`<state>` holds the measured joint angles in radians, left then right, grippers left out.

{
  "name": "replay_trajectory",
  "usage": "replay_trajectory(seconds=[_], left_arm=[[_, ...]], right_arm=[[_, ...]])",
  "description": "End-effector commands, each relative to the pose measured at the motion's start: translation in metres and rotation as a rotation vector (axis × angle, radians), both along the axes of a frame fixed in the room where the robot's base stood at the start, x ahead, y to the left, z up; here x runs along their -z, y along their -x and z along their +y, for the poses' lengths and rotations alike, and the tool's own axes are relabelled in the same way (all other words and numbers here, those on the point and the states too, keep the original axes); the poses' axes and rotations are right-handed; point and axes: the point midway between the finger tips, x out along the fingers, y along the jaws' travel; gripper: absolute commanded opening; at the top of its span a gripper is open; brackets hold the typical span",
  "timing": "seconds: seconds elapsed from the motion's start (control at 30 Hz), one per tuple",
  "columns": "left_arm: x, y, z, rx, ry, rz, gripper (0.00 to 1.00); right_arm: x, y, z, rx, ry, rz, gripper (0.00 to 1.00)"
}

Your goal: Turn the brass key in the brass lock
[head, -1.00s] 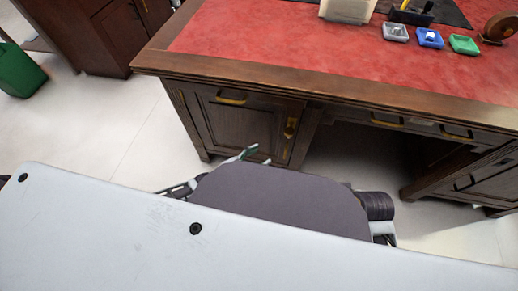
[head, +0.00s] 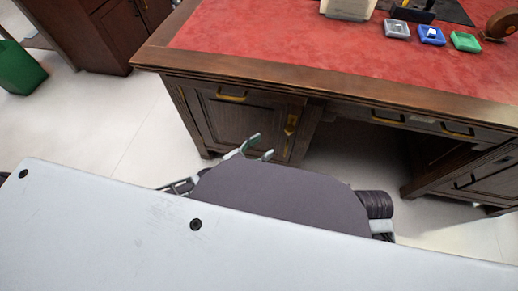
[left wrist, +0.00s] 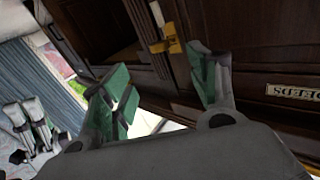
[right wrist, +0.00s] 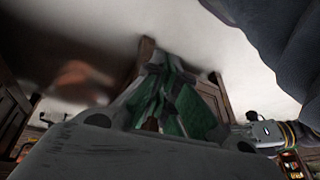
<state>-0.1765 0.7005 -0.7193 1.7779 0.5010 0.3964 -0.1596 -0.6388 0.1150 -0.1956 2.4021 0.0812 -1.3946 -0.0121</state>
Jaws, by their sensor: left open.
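The brass lock (head: 291,125) is on the right side of the desk's left cabinet door in the head view. Brass hardware (left wrist: 166,44) shows in the left wrist view, beyond and between the fingertips. The key is too small to tell apart from the lock. My left gripper (head: 259,148) is open and empty, with green-padded fingers, in front of and apart from the door. It also shows in the left wrist view (left wrist: 163,82). My right gripper (right wrist: 167,70) shows only in the right wrist view. Its fingertips are close together, with nothing visible held.
The red leather desk top (head: 270,45) carries grey (head: 397,29), blue (head: 432,35) and green (head: 466,42) small trays. Drawers with brass handles (head: 457,129) lie to the right. A green bin (head: 20,70) stands at far left. A pale plate blocks the lower head view.

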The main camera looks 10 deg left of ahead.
Motion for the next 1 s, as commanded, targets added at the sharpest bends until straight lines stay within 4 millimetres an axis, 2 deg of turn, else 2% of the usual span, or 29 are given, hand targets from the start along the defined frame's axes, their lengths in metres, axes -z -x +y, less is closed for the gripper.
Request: replay_trajectory(seconds=[0.37, 1.0], left_arm=[[0.001, -0.030, -0.026, 0.000, 0.004, 0.000, 0.60], [0.001, -0.084, -0.073, 0.001, 0.001, 0.000, 0.60]], right_arm=[[0.022, -0.007, 0.007, 0.003, -0.037, -0.040, 0.00], [0.073, -0.008, 0.021, 0.022, -0.108, -0.092, 0.00]])
